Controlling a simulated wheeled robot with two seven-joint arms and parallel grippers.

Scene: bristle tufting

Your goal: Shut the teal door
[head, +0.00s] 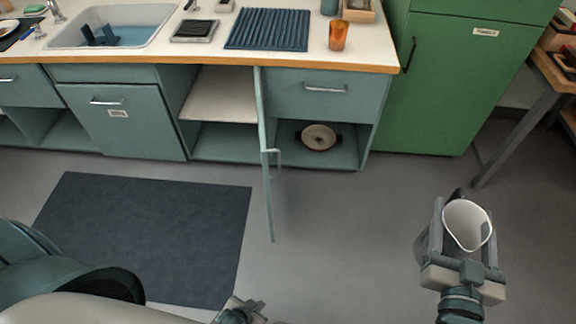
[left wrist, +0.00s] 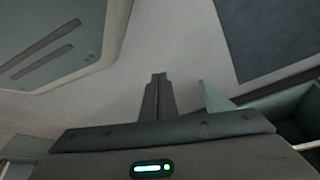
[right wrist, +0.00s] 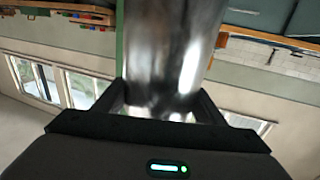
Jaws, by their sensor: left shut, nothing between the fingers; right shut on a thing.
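The teal door (head: 266,185) stands open below the counter, swung out toward me and seen nearly edge-on. Its handle (head: 272,153) is on the right face. The open cupboard (head: 222,140) shows a pale shelf. My left gripper (head: 250,305) is at the bottom edge of the head view, nearer me than the door and apart from it; its fingers are shut and empty in the left wrist view (left wrist: 157,92). My right gripper (head: 462,228) is shut on a metal cup (head: 467,225) with a white inside; its shiny side fills the middle of the right wrist view (right wrist: 170,50).
A dark mat (head: 150,235) lies on the floor left of the door. Right of it is an open compartment with a round pan (head: 319,137). A green cabinet (head: 455,90) stands further right. An orange cup (head: 338,36) sits on the counter (head: 215,57). The floor right of the door is clear.

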